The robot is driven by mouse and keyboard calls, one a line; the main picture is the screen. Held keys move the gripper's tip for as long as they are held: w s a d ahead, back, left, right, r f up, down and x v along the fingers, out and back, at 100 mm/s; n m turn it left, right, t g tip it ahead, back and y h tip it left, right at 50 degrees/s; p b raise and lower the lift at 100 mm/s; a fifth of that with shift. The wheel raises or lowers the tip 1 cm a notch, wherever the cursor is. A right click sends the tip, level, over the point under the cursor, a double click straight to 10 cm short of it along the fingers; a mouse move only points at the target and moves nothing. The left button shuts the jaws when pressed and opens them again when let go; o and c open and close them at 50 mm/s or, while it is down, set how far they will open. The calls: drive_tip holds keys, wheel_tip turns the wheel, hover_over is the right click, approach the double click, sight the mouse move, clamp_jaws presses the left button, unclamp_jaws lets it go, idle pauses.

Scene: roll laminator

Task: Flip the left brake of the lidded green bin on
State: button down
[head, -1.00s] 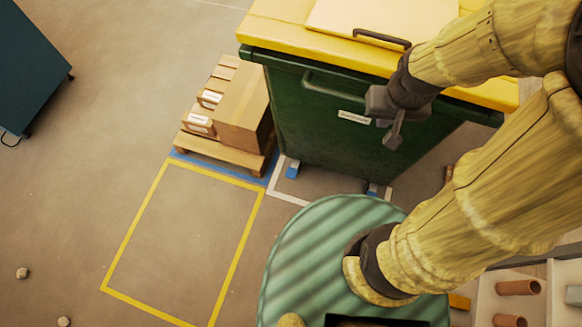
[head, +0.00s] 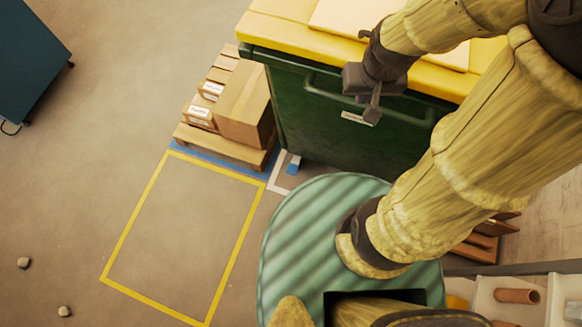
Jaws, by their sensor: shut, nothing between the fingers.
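The green bin (head: 300,121) with a yellow lid (head: 280,32) stands at the top middle of the head view. A blue brake pedal (head: 293,169) shows low at its left front corner, by the floor. Its exact setting is too small to tell. The bin's other front brake is hidden behind my own body. My gripper (head: 373,114) is shut and empty.
A pallet (head: 222,147) with cardboard boxes (head: 243,105) stands close to the bin's left side. A yellow floor outline (head: 119,232) encloses bare floor. A dark teal cabinet (head: 28,60) is at the far left. Shelving with brown tubes (head: 517,296) is at the lower right.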

drive_tip(key=shift+s, duration=0.1)
drive_tip(key=s+f+b+x, duration=0.1)
drive_tip(key=s+b+x, duration=0.2)
drive_tip(key=b+x, duration=1.45)
drive_tip(key=s+f+b+x, duration=0.1)
drive_tip(key=s+b+x, duration=0.3)
drive_tip(key=b+x, duration=1.35)
drive_tip(key=s+b+x, duration=0.3)
drive_tip(key=b+x, duration=1.4)
drive_tip(key=b, duration=0.1)
drive_tip(key=w+a+f+m+b, duration=0.1)
drive_tip(key=w+a+f+b, duration=0.1)
drive_tip(key=w+a+f, duration=0.3)
drive_tip(key=w+a+f+m+b, duration=0.1)
drive_tip(key=w+a+f, duration=0.4)
drive_tip(key=f, duration=0.6)
drive_tip(key=w+a+f+m+b, duration=0.2)
drive_tip(key=w+a+f+b, duration=0.2)
drive_tip(key=f, duration=0.5)
drive_tip(key=shift+w+a+h, duration=0.4)
drive_tip(key=shift+w+a, duration=0.05)
drive_tip(key=shift+w, duration=0.6)
drive_tip(key=shift+f, duration=0.15)
